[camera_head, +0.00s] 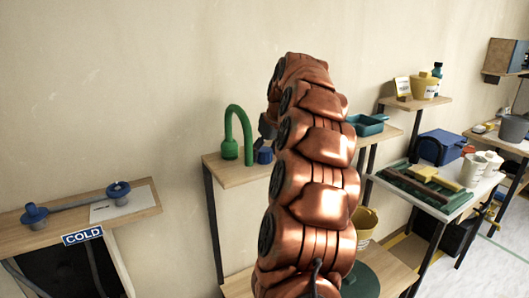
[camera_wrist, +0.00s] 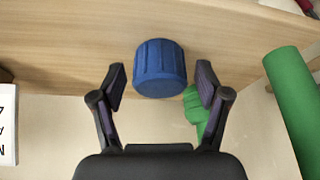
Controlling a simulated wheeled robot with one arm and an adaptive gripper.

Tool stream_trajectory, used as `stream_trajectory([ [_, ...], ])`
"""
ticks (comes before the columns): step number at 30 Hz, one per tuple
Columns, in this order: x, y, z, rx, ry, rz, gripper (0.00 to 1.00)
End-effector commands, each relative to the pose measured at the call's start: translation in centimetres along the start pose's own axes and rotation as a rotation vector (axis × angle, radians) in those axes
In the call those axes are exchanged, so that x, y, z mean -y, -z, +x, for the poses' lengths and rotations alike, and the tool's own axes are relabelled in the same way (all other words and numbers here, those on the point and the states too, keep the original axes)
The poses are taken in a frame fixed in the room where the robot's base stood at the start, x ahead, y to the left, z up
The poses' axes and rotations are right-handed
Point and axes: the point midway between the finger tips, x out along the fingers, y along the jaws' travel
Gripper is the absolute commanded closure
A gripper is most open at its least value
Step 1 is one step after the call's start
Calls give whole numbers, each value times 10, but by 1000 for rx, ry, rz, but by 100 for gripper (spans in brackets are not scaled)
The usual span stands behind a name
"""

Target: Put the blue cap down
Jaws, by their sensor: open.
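The blue cap (camera_wrist: 160,68) is a ribbed cylinder against the wooden shelf in the wrist view. It appears to rest on the shelf (camera_head: 225,175), beside the green curved spout, in the head view (camera_head: 264,155). My gripper (camera_wrist: 161,75) is open, with one finger on each side of the cap. A gap shows between each finger and the cap. My arm hides the right part of this shelf in the head view, and most of my gripper is hidden there too.
The green spout (camera_head: 240,130) stands close left of the cap; a green part (camera_wrist: 290,90) also shows in the wrist view. A shelf with a COLD sign (camera_head: 83,236) and blue knobs is at the left. A teal tray (camera_head: 368,124) lies right of my arm.

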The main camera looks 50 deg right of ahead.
Motion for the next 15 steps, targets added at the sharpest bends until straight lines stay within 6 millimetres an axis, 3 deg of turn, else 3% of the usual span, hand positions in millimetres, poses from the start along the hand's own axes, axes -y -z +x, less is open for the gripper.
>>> stream_trajectory([
  [9,0,2,-5,-1,-1,0,25],
  [15,0,1,-24,-2,-1,0,25],
])
